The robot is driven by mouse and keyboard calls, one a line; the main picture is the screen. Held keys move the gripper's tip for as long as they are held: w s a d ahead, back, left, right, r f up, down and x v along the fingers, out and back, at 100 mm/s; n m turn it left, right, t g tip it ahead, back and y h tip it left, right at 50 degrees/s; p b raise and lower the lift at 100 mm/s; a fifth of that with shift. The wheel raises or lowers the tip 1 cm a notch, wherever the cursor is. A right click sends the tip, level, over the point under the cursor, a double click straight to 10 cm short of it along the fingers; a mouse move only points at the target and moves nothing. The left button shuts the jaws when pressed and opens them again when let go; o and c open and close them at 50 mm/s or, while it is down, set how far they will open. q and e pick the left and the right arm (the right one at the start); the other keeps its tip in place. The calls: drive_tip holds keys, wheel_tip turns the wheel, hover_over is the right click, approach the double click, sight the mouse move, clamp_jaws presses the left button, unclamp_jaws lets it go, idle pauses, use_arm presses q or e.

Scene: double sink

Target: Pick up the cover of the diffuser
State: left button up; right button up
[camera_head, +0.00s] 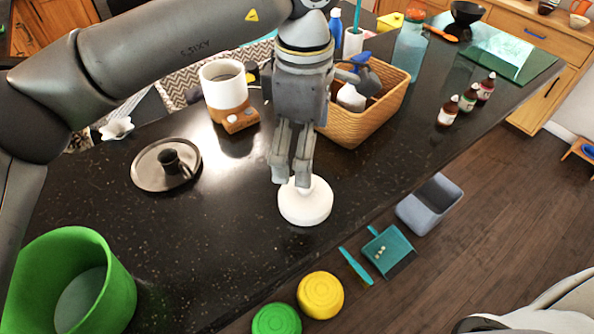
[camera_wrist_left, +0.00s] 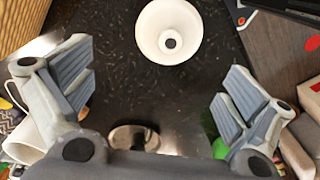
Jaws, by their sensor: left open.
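The diffuser cover (camera_head: 305,204) appears to be the white rounded piece on the dark counter near its front edge. In the left wrist view the white cover (camera_wrist_left: 150,38) shows a dark round hole in its top. My left gripper (camera_head: 292,182) points down just above and behind the cover in the head view. In the left wrist view the left gripper (camera_wrist_left: 158,72) has its fingers spread wide, with nothing between them, and the cover lies beyond the tips. The diffuser base (camera_head: 228,95), apparently, is a white cup on a wooden foot, behind and left. My right gripper is not seen.
A wicker basket (camera_head: 365,112) with bottles stands just behind and right of the gripper. A grey round lid (camera_head: 150,177) with a dark knob lies left. A green bin (camera_head: 115,285) is front left. Several small brown bottles (camera_head: 448,111) stand right.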

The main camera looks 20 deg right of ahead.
sight(304, 193)
use_arm(q)
drive_tip(key=f, duration=0.1)
drive_tip(key=s+f+p, duration=0.1)
drive_tip(key=f, duration=0.1)
drive_tip(key=shift+s+f, duration=0.2)
drive_tip(key=shift+f, duration=0.45)
drive_tip(key=shift+w+f, duration=0.15)
drive_tip(key=shift+f, duration=0.1)
wheel_tip(304, 193, down, 2)
drive_tip(key=p, duration=0.2)
drive_tip(key=shift+f+p, duration=0.15)
drive_tip(key=shift+p, duration=0.15)
wheel_tip(304, 193, down, 2)
drive_tip(key=shift+f+p, duration=0.1)
drive_tip(key=shift+p, duration=0.3)
drive_tip(key=shift+f, duration=0.35)
drive_tip(key=c, duration=0.9)
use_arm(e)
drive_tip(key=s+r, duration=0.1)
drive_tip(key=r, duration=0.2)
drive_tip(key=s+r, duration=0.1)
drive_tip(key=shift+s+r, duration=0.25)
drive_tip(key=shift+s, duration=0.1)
